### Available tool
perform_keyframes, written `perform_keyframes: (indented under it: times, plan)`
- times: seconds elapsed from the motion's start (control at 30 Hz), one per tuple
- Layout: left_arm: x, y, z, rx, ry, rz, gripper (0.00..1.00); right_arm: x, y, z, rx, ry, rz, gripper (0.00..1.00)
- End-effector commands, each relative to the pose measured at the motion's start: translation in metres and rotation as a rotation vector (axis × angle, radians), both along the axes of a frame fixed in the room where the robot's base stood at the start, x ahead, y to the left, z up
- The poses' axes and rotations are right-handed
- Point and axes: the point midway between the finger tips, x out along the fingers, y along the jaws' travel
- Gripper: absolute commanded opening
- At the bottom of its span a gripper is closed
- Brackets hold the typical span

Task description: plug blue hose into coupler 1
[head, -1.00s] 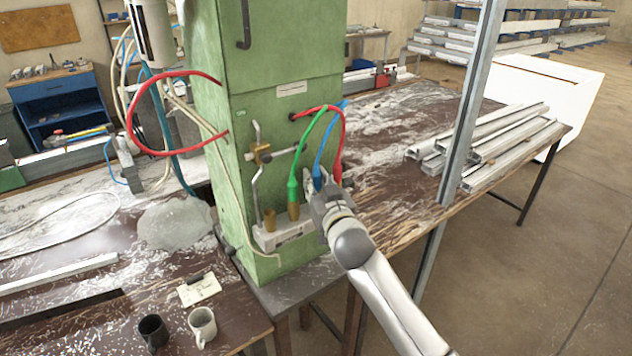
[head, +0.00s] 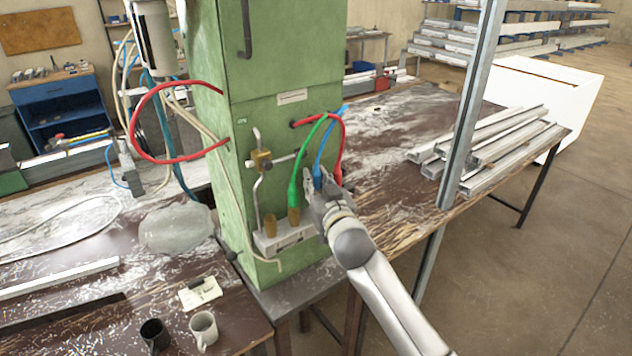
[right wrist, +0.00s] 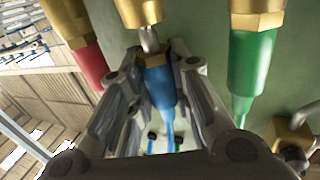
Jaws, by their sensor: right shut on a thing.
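My right gripper (head: 316,182) is shut on the blue hose (head: 322,152) by its plug, at the front of the green machine column. In the right wrist view the blue plug (right wrist: 158,84) sits between the fingers. Its bare metal tip points at a middle brass coupler (right wrist: 139,12); whether it touches or enters it I cannot tell. The green hose plug (right wrist: 250,62) and the red hose plug (right wrist: 92,64) each meet a brass coupler on either side. A brass coupler (head: 270,222) at the left of the white block (head: 284,239) has no hose. I cannot read coupler numbers. My left gripper is out of view.
A rod with a brass clamp (head: 260,159) stands beside the hoses on the green column (head: 282,120). A grey upright post (head: 467,120) and stacked metal profiles (head: 500,145) are to the right. Two mugs (head: 203,328) stand at the front left.

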Motion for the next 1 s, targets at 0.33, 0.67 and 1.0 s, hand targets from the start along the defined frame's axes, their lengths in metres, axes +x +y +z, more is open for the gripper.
perform_keyframes:
  times: [0.33,0.67,1.0]
  plan:
    - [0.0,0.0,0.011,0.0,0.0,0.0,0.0,0.0,0.0,0.012,0.001,0.0,0.0,0.0]
    - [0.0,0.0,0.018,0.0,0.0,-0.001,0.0,0.0,0.0,0.021,0.0,0.0,0.0,0.0]
    - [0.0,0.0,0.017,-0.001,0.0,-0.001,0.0,0.0,0.0,0.021,0.0,-0.001,0.0,0.0]
